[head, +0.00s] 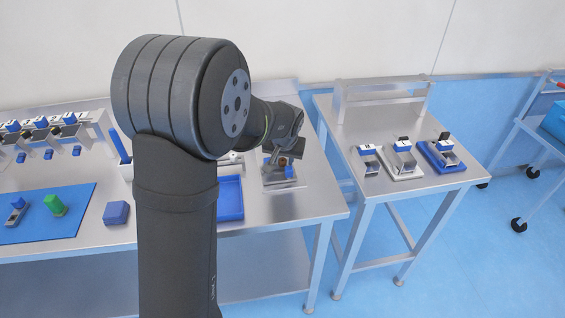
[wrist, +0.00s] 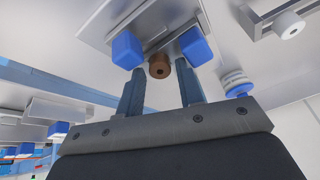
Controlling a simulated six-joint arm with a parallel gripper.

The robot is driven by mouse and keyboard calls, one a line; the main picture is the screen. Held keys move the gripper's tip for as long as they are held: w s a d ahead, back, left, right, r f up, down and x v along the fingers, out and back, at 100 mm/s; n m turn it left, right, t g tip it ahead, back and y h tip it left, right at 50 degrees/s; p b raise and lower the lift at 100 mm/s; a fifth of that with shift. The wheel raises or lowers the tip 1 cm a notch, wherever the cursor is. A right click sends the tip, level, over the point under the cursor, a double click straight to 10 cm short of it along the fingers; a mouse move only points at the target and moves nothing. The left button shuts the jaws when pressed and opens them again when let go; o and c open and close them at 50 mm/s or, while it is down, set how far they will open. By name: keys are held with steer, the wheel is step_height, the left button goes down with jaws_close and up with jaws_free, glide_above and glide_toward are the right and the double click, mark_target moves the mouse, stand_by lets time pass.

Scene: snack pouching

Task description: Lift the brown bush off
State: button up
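The brown bush (wrist: 159,66) is a short round piece with a dark hole in its middle. In the wrist view it sits between two blue blocks (wrist: 127,50) on a metal plate. My gripper (wrist: 160,76) is open, with one finger on each side of the bush and a visible gap on both sides. The fingertips are close to the bush, but I cannot tell how far down beside it they reach. In the head view the bush (head: 283,161) shows small beneath my gripper (head: 284,157), near the bench's right end, with my arm covering part of the bench.
A blue tray (head: 230,197) lies left of the plate. A blue mat (head: 78,212) with a green block (head: 54,205) is at far left. A blue ringed cylinder (wrist: 236,82) stands close to the right finger. A second table (head: 375,135) holds several small fixtures.

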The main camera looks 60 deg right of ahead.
mark_target(283, 162)
steer(key=shift+w+d+f, duration=0.1)
steer(key=shift+f, duration=0.25)
jaws_close()
steer(key=shift+r, duration=0.1)
steer(key=shift+r, duration=0.5)
step_height(283, 162, up, 3)
steer(key=shift+f, duration=0.1)
steer(key=s+a+r, duration=0.1)
steer(key=s+r, duration=0.6)
steer(key=s, duration=0.4)
steer(key=shift+s+a, duration=0.3)
steer(key=shift+a, duration=0.05)
